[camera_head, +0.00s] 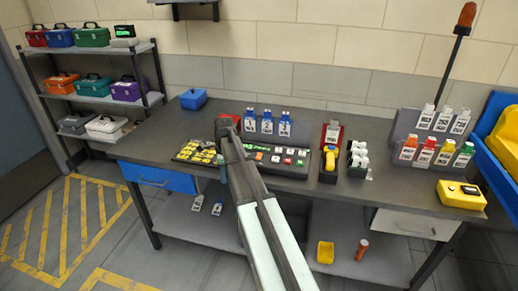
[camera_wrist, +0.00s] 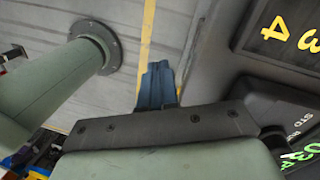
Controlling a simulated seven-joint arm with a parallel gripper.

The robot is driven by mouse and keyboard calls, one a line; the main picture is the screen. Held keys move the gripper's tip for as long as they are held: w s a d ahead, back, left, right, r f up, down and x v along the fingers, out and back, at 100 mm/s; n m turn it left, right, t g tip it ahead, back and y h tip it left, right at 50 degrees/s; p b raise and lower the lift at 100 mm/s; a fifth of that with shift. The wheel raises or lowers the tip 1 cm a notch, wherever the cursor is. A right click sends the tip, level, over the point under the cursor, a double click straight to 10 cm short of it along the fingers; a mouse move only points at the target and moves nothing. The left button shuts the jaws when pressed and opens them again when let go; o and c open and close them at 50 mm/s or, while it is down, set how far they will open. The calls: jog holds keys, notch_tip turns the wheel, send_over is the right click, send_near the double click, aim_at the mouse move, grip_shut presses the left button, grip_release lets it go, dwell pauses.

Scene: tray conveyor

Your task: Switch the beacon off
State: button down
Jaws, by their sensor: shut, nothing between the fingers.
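The beacon (camera_head: 467,15) is an orange-red lamp on a dark pole at the top right; I cannot tell whether it is lit. A dark control console (camera_head: 262,145) with a green-lit display and rows of white, red and green buttons stands mid-table. My gripper (camera_head: 226,124) is over the table at the console's left end, far from the beacon. In the wrist view its bluish fingers (camera_wrist: 158,70) are together and empty, with the floor behind them. My arm hides part of the console. Which control belongs to the beacon cannot be told.
A pad with yellow labels (camera_head: 198,151) lies left of the console. A blue box (camera_head: 193,98) sits at the back left. A yellow device (camera_head: 461,194) is at the right front. Bottle racks (camera_head: 412,125) crowd the right side. Shelves of toolboxes (camera_head: 95,88) stand left.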

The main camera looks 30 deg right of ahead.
jog(key=w+d+r, duration=0.1)
jog(key=d+r, duration=0.2)
jog(key=w+d+r+m, duration=0.1)
jog(key=d+r, duration=0.2)
jog(key=r, duration=0.1)
jog(key=w+d+r+m+t, duration=0.1)
jog(key=d+r, duration=0.2)
jog(key=shift+d+r+h, duration=0.15)
jog(key=shift+r+h, duration=0.25)
notch_tip(320, 180, up, 9)
jog(key=m, duration=0.2)
send_over(259, 154)
jog(key=shift+f+h, duration=0.2)
jog(key=shift+h, duration=0.1)
notch_tip(259, 154, down, 14)
